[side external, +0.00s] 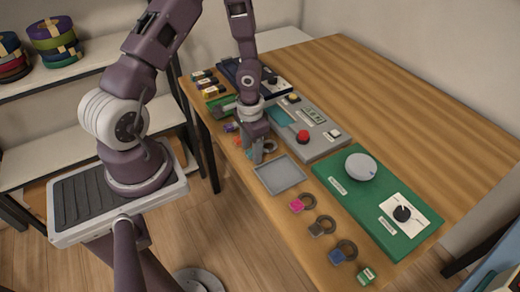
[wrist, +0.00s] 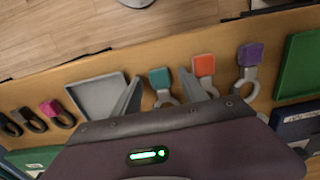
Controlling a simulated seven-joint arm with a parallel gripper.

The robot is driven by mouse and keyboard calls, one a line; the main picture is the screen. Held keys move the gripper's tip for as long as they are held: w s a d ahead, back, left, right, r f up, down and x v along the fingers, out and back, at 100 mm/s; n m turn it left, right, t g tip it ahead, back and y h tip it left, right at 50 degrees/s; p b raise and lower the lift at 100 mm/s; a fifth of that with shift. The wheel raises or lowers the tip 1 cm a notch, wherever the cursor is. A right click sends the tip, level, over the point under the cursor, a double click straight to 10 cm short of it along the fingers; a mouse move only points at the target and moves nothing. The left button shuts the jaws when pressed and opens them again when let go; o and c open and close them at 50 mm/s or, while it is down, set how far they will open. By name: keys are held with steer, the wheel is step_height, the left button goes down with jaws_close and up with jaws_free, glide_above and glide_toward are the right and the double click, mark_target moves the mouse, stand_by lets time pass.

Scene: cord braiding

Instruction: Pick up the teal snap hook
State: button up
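The teal snap hook (wrist: 160,78) lies on the wooden table (wrist: 140,61) in the wrist view, with a teal block at one end and a grey ring at the other. My gripper (wrist: 158,92) is open, with one finger on each side of this hook. I cannot tell whether the fingers touch it or how low they are. In the side external view my gripper (side external: 256,157) points down at the table beside the grey tray (side external: 280,176), and largely hides the teal hook.
An orange hook (wrist: 204,66) lies close to the right finger, with a purple hook (wrist: 250,54) beyond it. On the tray's other side are pink (side external: 297,205), brown-grey (side external: 317,229) and blue (side external: 337,256) hooks. A grey console (side external: 318,145) and green panel (side external: 365,205) stand behind.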

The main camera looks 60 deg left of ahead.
jaws_close()
